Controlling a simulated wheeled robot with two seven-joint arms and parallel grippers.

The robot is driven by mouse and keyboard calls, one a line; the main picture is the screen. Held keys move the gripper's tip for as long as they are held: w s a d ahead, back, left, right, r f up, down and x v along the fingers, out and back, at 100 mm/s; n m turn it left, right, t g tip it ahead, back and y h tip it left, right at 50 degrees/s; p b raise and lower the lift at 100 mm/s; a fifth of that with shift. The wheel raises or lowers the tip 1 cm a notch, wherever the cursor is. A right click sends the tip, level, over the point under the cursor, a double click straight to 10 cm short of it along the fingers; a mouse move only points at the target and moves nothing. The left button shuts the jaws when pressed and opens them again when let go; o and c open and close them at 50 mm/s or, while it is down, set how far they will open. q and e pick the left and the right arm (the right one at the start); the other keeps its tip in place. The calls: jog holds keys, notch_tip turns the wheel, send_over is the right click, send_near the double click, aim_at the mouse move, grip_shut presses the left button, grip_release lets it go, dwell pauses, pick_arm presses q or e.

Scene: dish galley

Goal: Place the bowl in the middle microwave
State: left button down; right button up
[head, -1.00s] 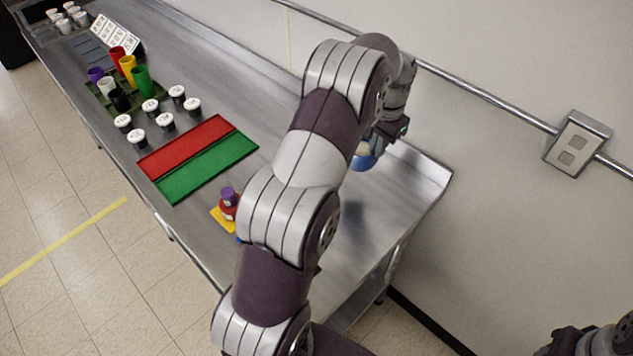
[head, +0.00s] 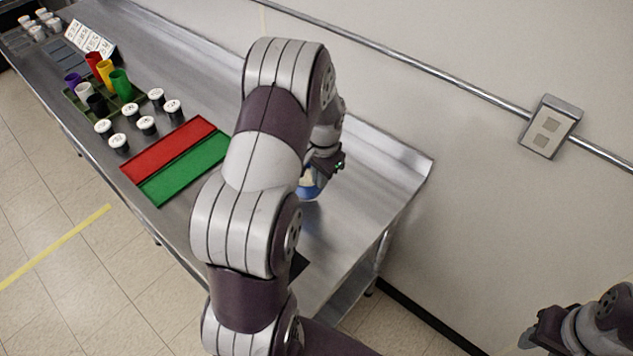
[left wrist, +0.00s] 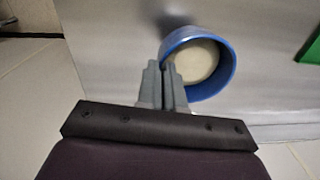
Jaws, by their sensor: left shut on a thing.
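The bowl (left wrist: 202,62) is blue outside with a cream inside. In the left wrist view my left gripper (left wrist: 167,72) is shut on its near-left rim. In the head view only part of the bowl (head: 311,188) shows beside my arm, over the right end of the steel table. My left gripper (head: 322,168) is partly hidden there by its own arm. My right gripper (head: 545,328) is at the bottom right, away from the table; its jaws are unclear. No microwave is in view.
The steel table (head: 350,185) carries a red mat (head: 165,158) and a green mat (head: 185,172). Several white-lidded jars (head: 147,125) and a tray of coloured cups (head: 120,82) stand farther left. A wall rail with a grey box (head: 550,126) runs behind.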

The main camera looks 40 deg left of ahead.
aim_at(318, 190)
pick_arm(q)
jog(key=shift+a+f, duration=0.3)
notch_tip(318, 190, down, 3)
jog(key=shift+s+d+r+p, duration=0.1)
jog(key=shift+s+p, duration=0.05)
jog(key=shift+p, duration=0.55)
jog(key=shift+f, duration=0.65)
jog(key=c, duration=1.3)
grip_release()
jog(key=shift+r, duration=0.1)
